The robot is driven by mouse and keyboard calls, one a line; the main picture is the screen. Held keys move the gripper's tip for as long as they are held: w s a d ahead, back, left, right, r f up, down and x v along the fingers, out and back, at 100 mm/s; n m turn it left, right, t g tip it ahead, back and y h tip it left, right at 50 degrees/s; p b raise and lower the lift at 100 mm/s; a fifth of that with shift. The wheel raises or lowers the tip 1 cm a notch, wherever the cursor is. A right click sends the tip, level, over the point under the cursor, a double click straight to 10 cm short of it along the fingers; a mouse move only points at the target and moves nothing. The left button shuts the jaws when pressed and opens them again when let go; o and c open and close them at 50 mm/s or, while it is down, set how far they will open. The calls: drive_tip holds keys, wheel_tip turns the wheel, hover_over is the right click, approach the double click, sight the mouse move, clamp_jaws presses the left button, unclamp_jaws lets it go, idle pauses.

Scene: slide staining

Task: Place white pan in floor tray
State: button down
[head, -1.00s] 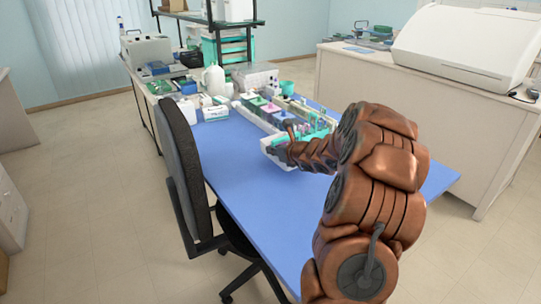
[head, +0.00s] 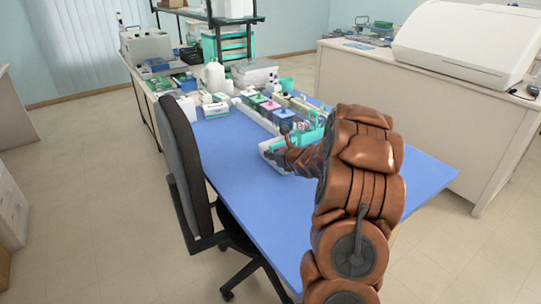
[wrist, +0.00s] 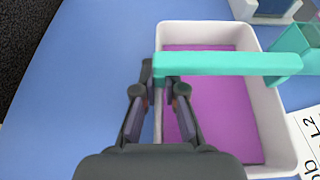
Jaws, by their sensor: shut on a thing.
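The white pan (wrist: 279,120) with a purple bottom fills the right of the wrist view. It also shows at the near end of the row of trays in the head view (head: 265,147), partly hidden by my gripper. My gripper (wrist: 159,82) is shut on the pan's left wall, one finger inside and one outside. A teal bar (wrist: 225,64) crosses over the pan and covers my fingertips; whether it touches them I cannot tell. In the head view my gripper (head: 281,157) is small and dark. I see no floor tray in either view.
The blue tabletop (head: 240,185) is bare toward the near side. Staining dishes with coloured lids (head: 262,103) stand just behind the pan. A lettered white card (wrist: 308,135) lies to its right. A black office chair (head: 187,165) stands at the table's left edge.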

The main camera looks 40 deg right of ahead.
drive_tip(key=c, duration=1.3)
unclamp_jaws()
drive_tip(key=shift+o, duration=0.2)
drive_tip(key=b+v, duration=0.1)
drive_tip(key=v, duration=1.1)
drive_tip(key=shift+r, duration=0.15)
